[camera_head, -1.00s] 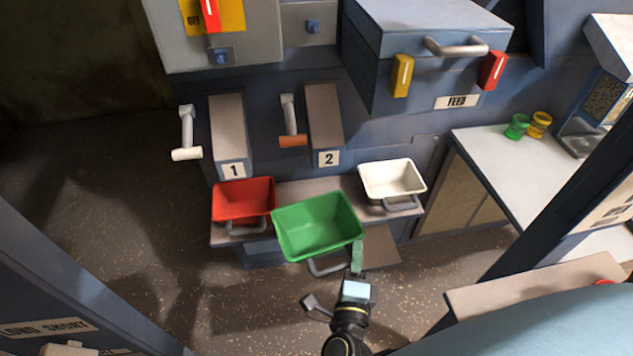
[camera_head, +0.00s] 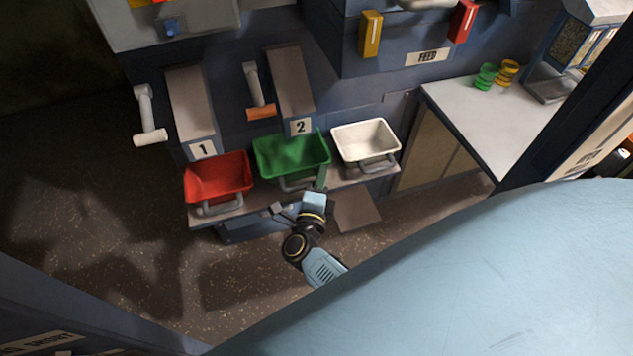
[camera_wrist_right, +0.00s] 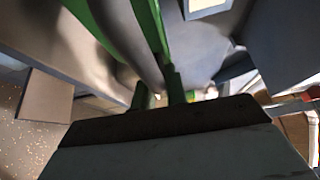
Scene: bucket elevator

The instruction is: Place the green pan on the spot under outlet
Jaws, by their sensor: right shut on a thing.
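The green pan (camera_head: 291,155) is at the shelf between the red pan (camera_head: 218,177) and the white pan (camera_head: 365,141), below the chute marked 2 (camera_head: 291,82). It looks level; I cannot tell whether its base touches the shelf. My right gripper (camera_head: 304,187) is shut on the green pan's grey handle at its front. In the right wrist view the fingers (camera_wrist_right: 160,98) close around the handle (camera_wrist_right: 137,45), with the green pan (camera_wrist_right: 103,20) beyond. My left gripper is not in view.
The shelf (camera_head: 240,211) carries the red and white pans close on either side. Chute 1 (camera_head: 192,105) stands above the red pan. A counter (camera_head: 470,120) with green cups (camera_head: 485,76) and yellow cups (camera_head: 507,72) is at the right. Floor is free at lower left.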

